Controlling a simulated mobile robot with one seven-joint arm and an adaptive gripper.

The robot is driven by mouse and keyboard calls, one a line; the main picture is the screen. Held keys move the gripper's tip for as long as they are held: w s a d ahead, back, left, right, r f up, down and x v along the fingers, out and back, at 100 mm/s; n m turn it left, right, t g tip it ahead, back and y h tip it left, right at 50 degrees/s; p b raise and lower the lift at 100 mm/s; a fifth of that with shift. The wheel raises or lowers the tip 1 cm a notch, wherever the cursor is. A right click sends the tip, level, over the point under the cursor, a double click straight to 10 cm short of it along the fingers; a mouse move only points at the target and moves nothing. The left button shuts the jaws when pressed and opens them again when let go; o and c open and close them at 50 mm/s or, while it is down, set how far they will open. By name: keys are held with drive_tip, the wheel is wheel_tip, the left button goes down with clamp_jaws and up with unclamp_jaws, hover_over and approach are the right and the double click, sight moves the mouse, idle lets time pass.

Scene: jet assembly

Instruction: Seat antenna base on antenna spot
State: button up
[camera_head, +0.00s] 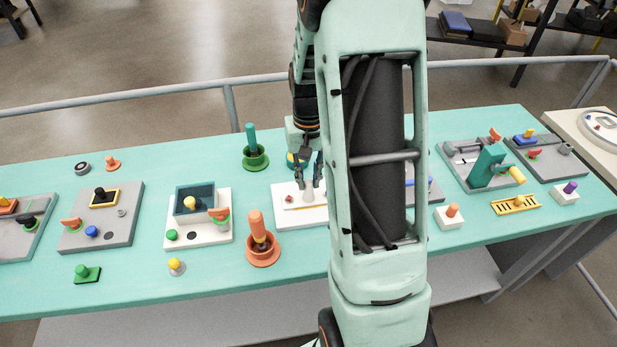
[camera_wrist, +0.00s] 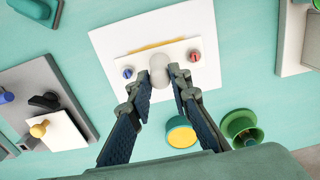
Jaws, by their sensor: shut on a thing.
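My gripper (camera_head: 308,180) is over the white board (camera_head: 284,218) in the middle of the table, pointing down. In the wrist view my gripper (camera_wrist: 160,84) is shut on a pale grey rounded piece (camera_wrist: 178,74), taken to be the antenna base. The white board (camera_wrist: 115,40) there bears a raised white panel with a blue knob (camera_wrist: 127,73), a red knob (camera_wrist: 195,55) and a thin orange strip (camera_wrist: 155,46). The held piece is over this panel, between the knobs. The antenna spot is not made out, and I cannot tell whether the piece touches the panel.
A green cup with a peg (camera_head: 254,156) stands behind the board. A yellow-topped green cylinder (camera_wrist: 181,133) stands near my fingers. An orange pot with a peg (camera_head: 262,249) stands front left. Another white board with a dark tray (camera_head: 223,240) is further left. My arm hides part of the table.

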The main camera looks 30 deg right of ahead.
sight(308, 181)
drive_tip(key=o, duration=1)
wheel_tip(308, 181, up, 12)
